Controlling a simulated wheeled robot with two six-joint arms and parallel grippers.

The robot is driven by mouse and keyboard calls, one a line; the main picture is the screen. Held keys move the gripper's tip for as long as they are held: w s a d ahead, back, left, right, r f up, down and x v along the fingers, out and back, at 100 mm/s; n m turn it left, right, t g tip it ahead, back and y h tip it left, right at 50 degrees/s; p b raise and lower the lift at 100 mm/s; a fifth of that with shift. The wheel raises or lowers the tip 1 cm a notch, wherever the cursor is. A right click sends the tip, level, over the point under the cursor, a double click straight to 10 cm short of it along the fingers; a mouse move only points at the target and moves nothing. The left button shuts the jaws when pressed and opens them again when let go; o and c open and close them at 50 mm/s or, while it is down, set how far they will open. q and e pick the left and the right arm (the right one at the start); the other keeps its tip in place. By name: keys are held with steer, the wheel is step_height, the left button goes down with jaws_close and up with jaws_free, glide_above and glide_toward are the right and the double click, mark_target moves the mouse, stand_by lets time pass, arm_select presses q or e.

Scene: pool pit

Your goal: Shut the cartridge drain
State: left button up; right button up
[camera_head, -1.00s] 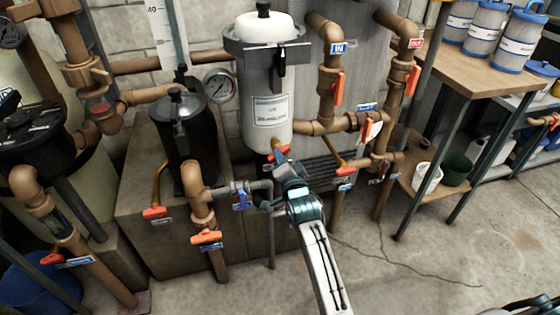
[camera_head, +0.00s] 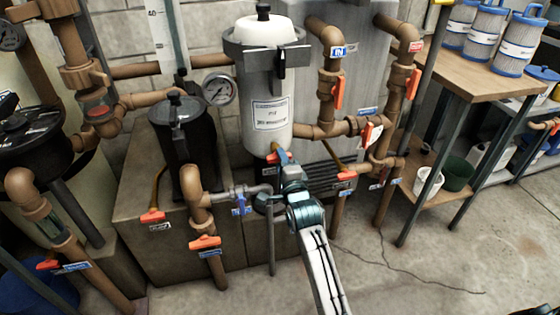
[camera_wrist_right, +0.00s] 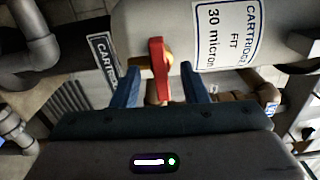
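The cartridge drain valve has a red-orange handle (camera_head: 274,152) just under the white cartridge filter housing (camera_head: 268,105). In the right wrist view the red handle (camera_wrist_right: 160,68) stands lengthwise between the blue fingers, with a brass-coloured part behind it. My right gripper (camera_head: 284,158) is at the handle. In the right wrist view the gripper (camera_wrist_right: 161,82) is open, one finger on each side of the handle, with gaps showing on both sides. My left gripper is out of view.
A black pump strainer (camera_head: 185,140) and a blue-handled valve (camera_head: 240,205) are left of my right arm. Brown pipes with an orange handle (camera_head: 346,176) are close on the right. A wooden bench (camera_head: 470,75) stands further right. Open concrete floor lies at the lower right.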

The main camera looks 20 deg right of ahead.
steer(key=s+p, duration=0.3)
steer(key=s, duration=0.4)
steer(key=shift+p, duration=0.3)
steer(key=shift+a, duration=0.1)
stand_by(1.1)
